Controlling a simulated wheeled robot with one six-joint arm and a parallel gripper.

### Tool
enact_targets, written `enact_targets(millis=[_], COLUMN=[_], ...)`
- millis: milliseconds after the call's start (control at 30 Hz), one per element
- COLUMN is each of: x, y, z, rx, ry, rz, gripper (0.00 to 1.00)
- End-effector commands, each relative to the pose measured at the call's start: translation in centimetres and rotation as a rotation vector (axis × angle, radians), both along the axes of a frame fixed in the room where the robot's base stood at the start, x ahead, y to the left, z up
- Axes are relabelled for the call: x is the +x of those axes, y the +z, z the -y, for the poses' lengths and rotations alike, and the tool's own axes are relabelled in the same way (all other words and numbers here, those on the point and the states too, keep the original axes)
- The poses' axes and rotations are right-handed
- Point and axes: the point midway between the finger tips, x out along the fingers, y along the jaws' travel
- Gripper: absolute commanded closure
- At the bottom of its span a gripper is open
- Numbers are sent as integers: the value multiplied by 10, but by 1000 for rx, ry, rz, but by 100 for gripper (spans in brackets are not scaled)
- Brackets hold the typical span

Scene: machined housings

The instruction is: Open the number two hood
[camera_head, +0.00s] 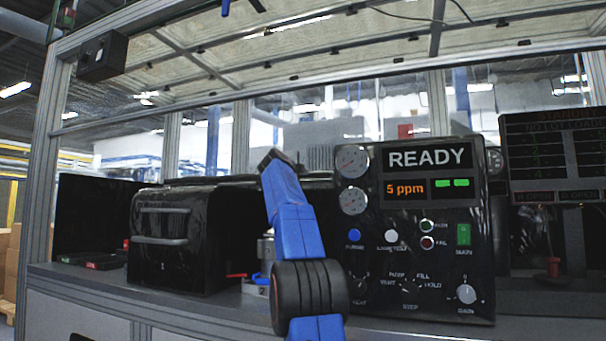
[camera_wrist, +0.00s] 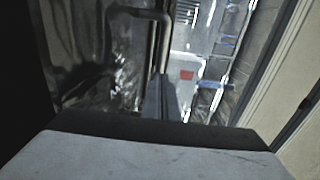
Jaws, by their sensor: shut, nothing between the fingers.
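A glossy black hood (camera_head: 165,240) with two horizontal bars on its front stands left of centre on the bench in the head view. In the wrist view, a bent grey handle bar (camera_wrist: 140,11) runs along a dark glossy surface (camera_wrist: 85,40). My gripper (camera_wrist: 161,78) is shut and empty, with its tips close to the bar's lower end; I cannot tell whether they touch. In the head view my blue arm rises right of the hood, and the fingers cannot be made out.
A black control panel (camera_head: 415,235) reading READY stands right of my arm. Another dark box (camera_head: 93,215) stands at the far left, with small red and green items (camera_head: 100,262) by it. A dark screen (camera_head: 553,155) hangs at the right. A framed canopy (camera_head: 290,60) spans overhead.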

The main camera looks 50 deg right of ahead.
Motion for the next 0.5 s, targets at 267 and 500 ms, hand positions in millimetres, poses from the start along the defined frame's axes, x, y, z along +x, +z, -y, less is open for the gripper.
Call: enact_targets(millis=[267,500], x=[-2,-12], y=[0,0], z=[-18,-53], rx=[0,0], ry=[2,2], rz=[0,-1], gripper=[100,100])
